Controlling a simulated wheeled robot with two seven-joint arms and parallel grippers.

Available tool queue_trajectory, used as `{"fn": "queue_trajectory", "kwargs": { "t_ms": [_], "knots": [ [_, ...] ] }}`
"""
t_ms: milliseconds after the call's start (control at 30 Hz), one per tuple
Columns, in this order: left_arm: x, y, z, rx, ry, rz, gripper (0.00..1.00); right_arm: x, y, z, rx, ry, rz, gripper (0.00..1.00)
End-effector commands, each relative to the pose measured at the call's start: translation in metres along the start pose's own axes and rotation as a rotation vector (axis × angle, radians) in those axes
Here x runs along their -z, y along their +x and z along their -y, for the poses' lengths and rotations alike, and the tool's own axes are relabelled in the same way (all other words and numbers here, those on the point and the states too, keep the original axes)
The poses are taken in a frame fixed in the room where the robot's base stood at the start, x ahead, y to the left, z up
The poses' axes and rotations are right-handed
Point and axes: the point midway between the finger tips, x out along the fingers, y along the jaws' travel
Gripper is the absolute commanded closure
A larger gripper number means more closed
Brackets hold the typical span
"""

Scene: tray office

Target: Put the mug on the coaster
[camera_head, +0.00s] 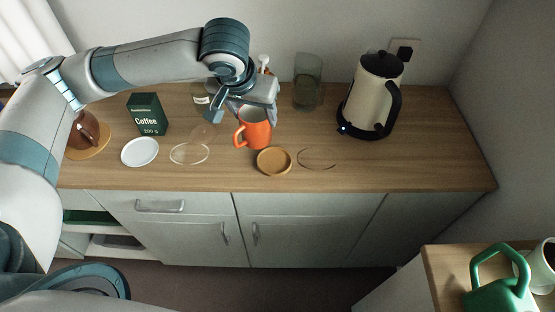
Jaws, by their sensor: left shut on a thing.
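The orange mug (254,134) is upright above or on the wooden counter, its handle toward the left. My left gripper (252,108) comes down from above and is shut on the mug at its rim. I cannot tell whether the mug's base touches the counter. A round tan, cork-coloured coaster (274,161) with a raised rim lies just in front and to the right of the mug, empty. Other flat round pieces lie near it: a white disc (140,152), a clear disc (189,154) and a thin-rimmed disc (317,158). My right gripper is not in view.
A cream kettle (372,95) and a tall glass (307,82) stand at the back right. A green coffee box (148,114) and a brown pot (84,131) stand left. A green watering can (500,290) is on a separate surface, lower right. The counter's right front is clear.

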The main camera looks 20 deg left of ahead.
Motion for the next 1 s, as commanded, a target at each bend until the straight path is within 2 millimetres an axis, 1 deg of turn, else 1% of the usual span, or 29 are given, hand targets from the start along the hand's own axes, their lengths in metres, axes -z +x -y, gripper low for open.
{"fn": "queue_trajectory", "kwargs": {
  "t_ms": [67, 167, 267, 333, 467, 633, 800, 900, 1000],
  "knots": [
    [0.001, 0.0, 0.0, 0.0, 0.0, -0.001, 0.91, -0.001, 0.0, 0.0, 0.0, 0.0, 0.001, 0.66],
    [0.0, 0.0, -0.001, -0.003, 0.005, 0.0, 0.91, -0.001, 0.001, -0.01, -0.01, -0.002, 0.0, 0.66],
    [-0.003, 0.0, -0.005, -0.015, 0.035, 0.005, 0.91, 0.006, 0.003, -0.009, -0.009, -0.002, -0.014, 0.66],
    [-0.007, -0.002, -0.01, -0.035, 0.078, 0.011, 0.91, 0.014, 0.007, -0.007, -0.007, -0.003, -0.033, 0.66],
    [-0.02, -0.006, -0.026, -0.094, 0.218, 0.026, 0.91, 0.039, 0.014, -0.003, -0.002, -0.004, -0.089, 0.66],
    [-0.043, -0.018, -0.051, -0.205, 0.48, 0.036, 0.91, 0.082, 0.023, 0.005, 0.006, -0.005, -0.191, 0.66],
    [-0.066, -0.033, -0.07, -0.309, 0.734, 0.021, 0.91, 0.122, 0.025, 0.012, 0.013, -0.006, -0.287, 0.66],
    [-0.074, -0.039, -0.076, -0.35, 0.838, 0.009, 0.91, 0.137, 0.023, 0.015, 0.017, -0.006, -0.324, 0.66],
    [-0.079, -0.044, -0.079, -0.373, 0.896, 0.001, 0.91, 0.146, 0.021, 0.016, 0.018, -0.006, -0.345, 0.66]
  ]
}}
